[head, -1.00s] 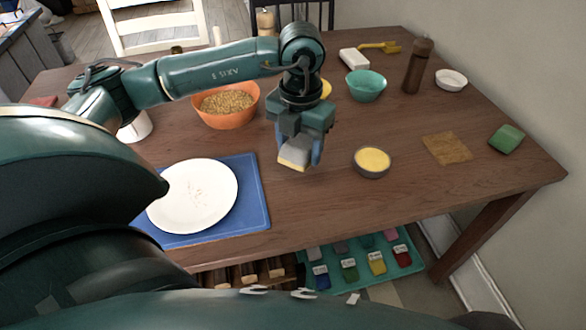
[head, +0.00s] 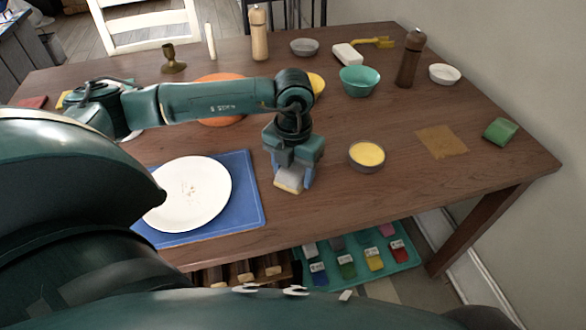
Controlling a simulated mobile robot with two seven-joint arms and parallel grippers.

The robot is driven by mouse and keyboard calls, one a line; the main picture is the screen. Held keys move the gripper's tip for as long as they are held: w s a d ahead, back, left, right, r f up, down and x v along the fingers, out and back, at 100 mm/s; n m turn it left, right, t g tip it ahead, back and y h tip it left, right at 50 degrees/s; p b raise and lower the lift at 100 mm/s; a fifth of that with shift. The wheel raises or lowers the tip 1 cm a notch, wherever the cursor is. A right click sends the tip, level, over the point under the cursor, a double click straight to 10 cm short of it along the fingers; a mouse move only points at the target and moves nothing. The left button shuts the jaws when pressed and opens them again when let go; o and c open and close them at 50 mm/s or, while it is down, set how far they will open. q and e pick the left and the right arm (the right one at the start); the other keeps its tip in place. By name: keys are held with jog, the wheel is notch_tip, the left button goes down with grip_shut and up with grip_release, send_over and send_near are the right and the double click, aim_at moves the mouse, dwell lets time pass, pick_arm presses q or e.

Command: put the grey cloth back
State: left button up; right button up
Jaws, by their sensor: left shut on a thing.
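My left gripper (head: 291,181) is shut on a small pale grey folded piece with a cream-yellow lower edge, which looks like the grey cloth (head: 288,180). It is over the table between the blue mat (head: 257,208) and the yellow-filled bowl (head: 367,156). I cannot tell whether the piece touches the table. Below the table's front edge is a teal tray (head: 412,258) with several coloured pieces and white labels. The tray's left back part is partly hidden by the table edge. My right gripper is not in view.
A white plate (head: 190,195) with crumbs lies on the mat. A brown mill (head: 410,60), brown patch (head: 441,142) and green piece (head: 500,131) are on the right. The front right tabletop is clear.

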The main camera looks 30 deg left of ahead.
aim_at(293, 170)
pick_arm(q)
jog(key=o, duration=0.9)
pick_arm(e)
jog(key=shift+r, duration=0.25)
pick_arm(q)
jog(key=shift+r+p, duration=0.25)
jog(key=shift+p, duration=0.1)
jog(key=shift+r, duration=0.35)
notch_tip(293, 170, up, 11)
jog(key=shift+r+p, duration=0.1)
jog(key=shift+p, duration=0.2)
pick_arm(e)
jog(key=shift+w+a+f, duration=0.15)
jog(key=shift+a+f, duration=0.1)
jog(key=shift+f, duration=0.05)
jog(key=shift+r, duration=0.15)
